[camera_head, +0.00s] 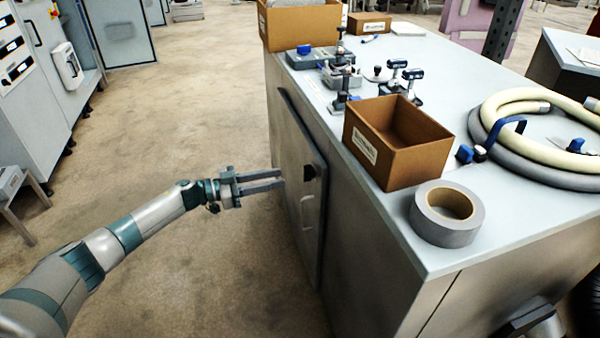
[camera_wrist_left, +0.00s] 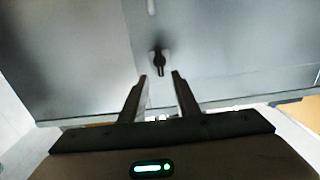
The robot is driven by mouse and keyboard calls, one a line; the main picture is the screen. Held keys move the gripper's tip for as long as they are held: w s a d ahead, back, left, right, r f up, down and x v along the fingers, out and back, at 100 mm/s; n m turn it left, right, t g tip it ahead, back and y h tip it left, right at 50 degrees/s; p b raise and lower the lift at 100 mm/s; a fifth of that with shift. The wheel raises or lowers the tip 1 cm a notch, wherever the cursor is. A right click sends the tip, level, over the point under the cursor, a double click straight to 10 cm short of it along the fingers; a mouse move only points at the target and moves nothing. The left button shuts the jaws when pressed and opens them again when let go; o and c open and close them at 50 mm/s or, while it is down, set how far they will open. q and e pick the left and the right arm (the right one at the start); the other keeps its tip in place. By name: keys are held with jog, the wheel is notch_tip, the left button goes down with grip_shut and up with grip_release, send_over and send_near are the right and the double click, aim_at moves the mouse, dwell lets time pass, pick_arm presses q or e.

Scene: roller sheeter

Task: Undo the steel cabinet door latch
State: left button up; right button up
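The steel cabinet door (camera_head: 298,150) is on the left side of the grey workbench cabinet and looks closed. Its small dark latch (camera_head: 309,172) sits near the door's front edge. In the left wrist view the latch (camera_wrist_left: 159,62) is a dark knob with a short tab, on the pale door face. My left gripper (camera_head: 283,179) is open and empty, its fingers pointing at the door. In the left wrist view the latch shows just beyond and between the two fingertips (camera_wrist_left: 160,75). I cannot tell whether a finger touches it. My right gripper does not show clearly.
A pale bar handle (camera_head: 307,218) is on the door below the latch. The cabinet top carries an open cardboard box (camera_head: 367,155), a tape roll (camera_head: 447,214), clamps (camera_head: 343,80) and coiled hoses (camera_head: 484,140). The floor left of the cabinet is clear around my left arm.

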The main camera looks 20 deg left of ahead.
aim_at(308, 173)
pick_arm(q)
jog(key=x, duration=0.8)
jog(key=shift+w+d, duration=0.15)
jog(key=shift+w, duration=0.05)
jog(key=c, duration=0.7)
